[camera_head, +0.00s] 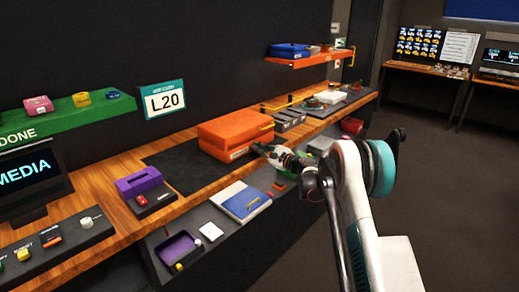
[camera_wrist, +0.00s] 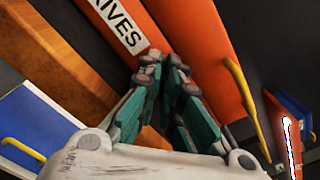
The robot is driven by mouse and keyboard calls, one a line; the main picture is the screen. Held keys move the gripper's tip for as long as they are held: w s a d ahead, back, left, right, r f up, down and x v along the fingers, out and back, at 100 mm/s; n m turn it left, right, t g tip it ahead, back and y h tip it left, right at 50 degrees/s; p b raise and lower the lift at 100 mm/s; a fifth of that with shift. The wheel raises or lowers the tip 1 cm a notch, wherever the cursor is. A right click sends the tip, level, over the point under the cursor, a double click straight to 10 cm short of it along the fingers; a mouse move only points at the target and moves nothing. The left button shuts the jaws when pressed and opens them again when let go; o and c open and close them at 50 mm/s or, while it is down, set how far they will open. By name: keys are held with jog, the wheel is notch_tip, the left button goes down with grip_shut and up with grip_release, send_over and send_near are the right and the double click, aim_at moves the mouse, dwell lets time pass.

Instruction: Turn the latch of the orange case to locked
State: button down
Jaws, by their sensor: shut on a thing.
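The orange case (camera_head: 235,132) lies closed on the wooden counter, with a white label on its front. In the wrist view its orange body (camera_wrist: 195,30) fills the top, and the label (camera_wrist: 124,22) reads "…RIVES". My gripper (camera_head: 258,148) is at the case's front, near the right end. In the wrist view its teal fingers (camera_wrist: 172,68) come together against the front, right of the label. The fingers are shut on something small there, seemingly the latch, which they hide. I cannot tell the latch's angle. A yellow handle-like bar (camera_wrist: 238,92) shows at the case's right.
A blue binder (camera_head: 243,201) lies on the lower ledge below the case. A purple box (camera_head: 138,182) stands left on the counter. Grey boxes (camera_head: 289,118) stand just right of the case. An orange shelf (camera_head: 308,61) hangs at the back. Open floor lies at right.

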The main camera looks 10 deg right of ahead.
jog(key=n, duration=0.4)
jog(key=shift+f+n, duration=0.1)
jog(key=shift+n, duration=0.2)
jog(key=n, duration=0.4)
jog(key=shift+s+f+n, duration=0.1)
jog(key=shift+n, duration=0.3)
jog(key=c, duration=2.1)
grip_release()
jog(key=shift+o, duration=0.2)
jog(key=shift+s, duration=0.1)
jog(key=v, duration=1.1)
jog(key=shift+s+d, duration=0.25)
jog(key=shift+s, duration=0.05)
